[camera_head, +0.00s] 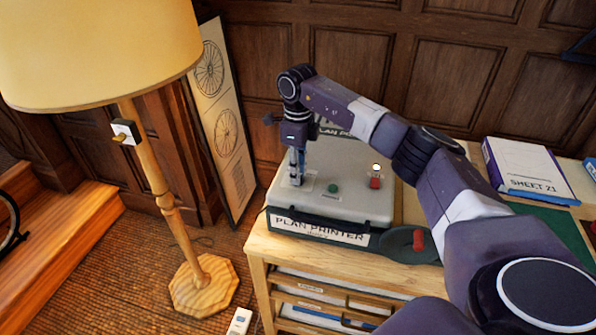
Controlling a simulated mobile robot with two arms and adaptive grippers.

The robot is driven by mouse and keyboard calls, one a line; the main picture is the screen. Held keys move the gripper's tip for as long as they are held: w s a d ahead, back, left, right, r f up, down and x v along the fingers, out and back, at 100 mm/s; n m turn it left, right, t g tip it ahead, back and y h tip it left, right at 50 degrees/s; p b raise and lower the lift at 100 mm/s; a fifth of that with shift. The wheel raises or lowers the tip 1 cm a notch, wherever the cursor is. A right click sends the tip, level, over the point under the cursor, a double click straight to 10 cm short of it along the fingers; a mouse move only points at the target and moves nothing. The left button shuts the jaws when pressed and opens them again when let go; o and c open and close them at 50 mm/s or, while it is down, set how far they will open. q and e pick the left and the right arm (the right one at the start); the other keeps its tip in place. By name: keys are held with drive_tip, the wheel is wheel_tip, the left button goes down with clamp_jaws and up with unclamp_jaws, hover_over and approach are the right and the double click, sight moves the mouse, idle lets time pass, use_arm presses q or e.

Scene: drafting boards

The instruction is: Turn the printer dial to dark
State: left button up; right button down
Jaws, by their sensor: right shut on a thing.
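The plan printer (345,200) is a pale grey box with a dark front edge lettered PLAN PRINTER, on a wooden cabinet. My right gripper (297,178) points down onto the left part of its top, over a small pale label plate. It is shut on the printer dial, which the fingers almost wholly hide. The dial's setting cannot be read. A green button (332,188) sits just right of the fingers, and a red switch (375,183) with a lit lamp (376,167) sits farther right. My left gripper is not in view.
The wooden cabinet (258,249) has open shelves in front. A box marked SHEET 21 (527,170) lies at right. A floor lamp (158,185) and a leaning drawing board (226,120) stand left.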

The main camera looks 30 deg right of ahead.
drive_tip(key=c, duration=1.7)
unclamp_jaws()
drive_tip(key=shift+r, duration=0.1)
wheel_tip(320, 180, up, 12)
drive_tip(key=shift+f, duration=0.1)
